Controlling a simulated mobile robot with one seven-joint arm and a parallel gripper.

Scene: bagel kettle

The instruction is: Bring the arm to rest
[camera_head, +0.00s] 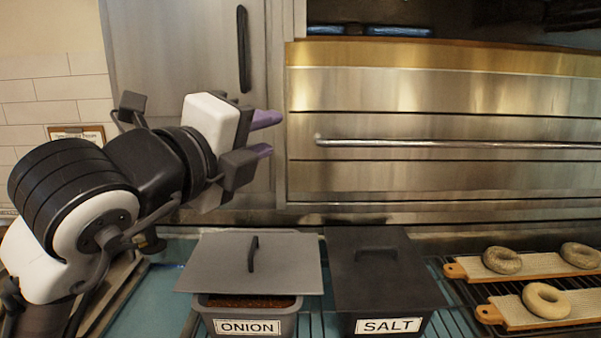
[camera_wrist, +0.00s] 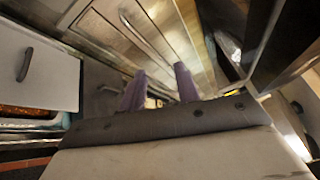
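My arm reaches in from the left in the head view, raised above the counter. My gripper (camera_head: 264,134) has purple fingertips that stand apart with nothing seen between them. It points to the right, in front of the steel cabinet and above the onion bin. In the wrist view the two purple fingers (camera_wrist: 160,90) also stand apart and empty. The gripper touches nothing that I can see.
The onion bin (camera_head: 252,322) has its grey lid (camera_head: 215,265) lying askew, with brown contents showing at the front. The salt bin (camera_head: 385,290) is lidded. Bagels (camera_head: 546,300) lie on boards (camera_head: 520,316) at right. A steel oven front (camera_head: 430,185) stands behind.

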